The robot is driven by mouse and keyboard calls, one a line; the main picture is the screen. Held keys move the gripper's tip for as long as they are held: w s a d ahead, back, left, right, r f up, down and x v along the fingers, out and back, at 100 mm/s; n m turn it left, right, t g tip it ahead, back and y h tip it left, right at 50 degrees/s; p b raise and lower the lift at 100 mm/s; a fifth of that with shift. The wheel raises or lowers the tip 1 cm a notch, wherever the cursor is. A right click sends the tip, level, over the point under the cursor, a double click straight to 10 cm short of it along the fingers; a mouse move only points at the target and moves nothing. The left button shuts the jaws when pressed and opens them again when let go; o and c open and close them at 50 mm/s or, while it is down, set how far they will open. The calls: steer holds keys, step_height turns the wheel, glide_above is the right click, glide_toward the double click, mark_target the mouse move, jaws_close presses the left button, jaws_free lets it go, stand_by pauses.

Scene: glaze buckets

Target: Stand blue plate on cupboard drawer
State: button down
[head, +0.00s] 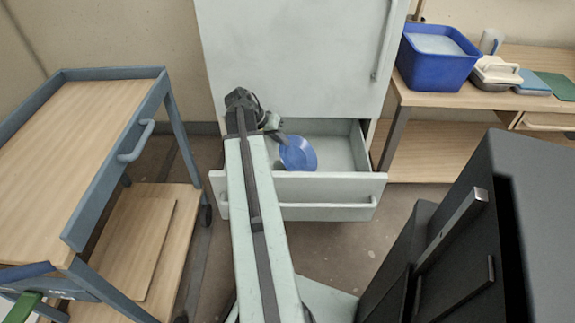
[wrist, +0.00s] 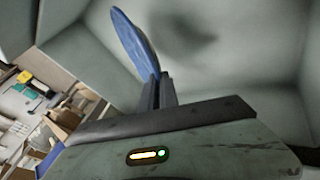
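The blue plate (head: 298,154) is at the open cupboard drawer (head: 340,150), on its left side, tilted with its face partly toward the head camera. My gripper (head: 279,137) is at the plate's upper left edge. In the wrist view the plate (wrist: 133,42) shows nearly edge-on, and its rim runs down between the two fingers (wrist: 159,92), which are close together on it. I cannot tell whether the plate touches the drawer floor. The drawer is pulled out of the pale cupboard (head: 300,55), and the rest of its floor is bare.
A wooden-topped trolley (head: 90,120) with a blue-grey frame stands at the left. A wooden workbench (head: 430,95) at the right holds a blue tub (head: 435,68), a lidded container (head: 493,72) and a mug (head: 490,40). A dark cabinet (head: 480,240) fills the lower right.

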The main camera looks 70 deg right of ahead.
step_height(320, 180, down, 8)
steer(key=b, duration=0.6)
steer(key=c, duration=1.6)
jaws_free()
steer(key=shift+r, duration=0.15)
steer(key=shift+r, duration=0.1)
steer(key=p+v, duration=1)
steer(key=v, duration=0.2)
